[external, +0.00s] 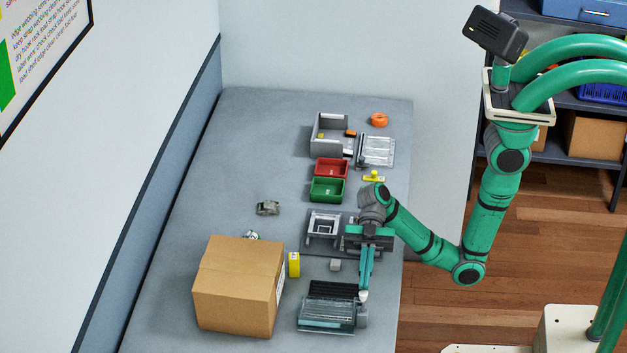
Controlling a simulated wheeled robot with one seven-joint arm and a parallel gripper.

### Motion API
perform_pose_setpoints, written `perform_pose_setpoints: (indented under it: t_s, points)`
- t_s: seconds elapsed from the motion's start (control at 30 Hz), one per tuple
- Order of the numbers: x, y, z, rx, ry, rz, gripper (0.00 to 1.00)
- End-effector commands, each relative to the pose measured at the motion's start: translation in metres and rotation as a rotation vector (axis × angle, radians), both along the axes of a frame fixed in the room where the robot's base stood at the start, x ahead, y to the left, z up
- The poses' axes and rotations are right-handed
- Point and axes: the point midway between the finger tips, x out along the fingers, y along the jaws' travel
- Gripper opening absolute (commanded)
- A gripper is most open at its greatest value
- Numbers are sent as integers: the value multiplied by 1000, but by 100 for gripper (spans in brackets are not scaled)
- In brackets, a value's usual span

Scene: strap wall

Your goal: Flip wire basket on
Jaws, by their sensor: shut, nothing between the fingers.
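I cannot make out for certain which thing is the wire basket. A grey, ribbed, partly see-through flat unit (326,316) with a dark slatted back lies at the near end of the table. A similar pale ribbed unit (378,150) lies at the far end. My gripper (364,294) points down with its fingers together and holds nothing. Its tips are at the right rear corner of the near unit, by a grey block on that side. I cannot tell whether they touch it.
A large cardboard box (235,290) stands left of the near unit, with a yellow box (294,265) beside it. A grey frame fixture (323,226), a green bin (326,190) and a red bin (331,168) stand behind. The table's left rear is clear.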

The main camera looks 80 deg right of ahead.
Motion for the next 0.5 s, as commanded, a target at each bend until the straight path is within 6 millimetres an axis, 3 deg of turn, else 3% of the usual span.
perform_pose_setpoints:
  t_s: [0.37, 0.5]
  points:
    - [0, 0, -3, 0, 0, 0, 0]
    - [0, 0, -18, 0, 7, -1, 0]
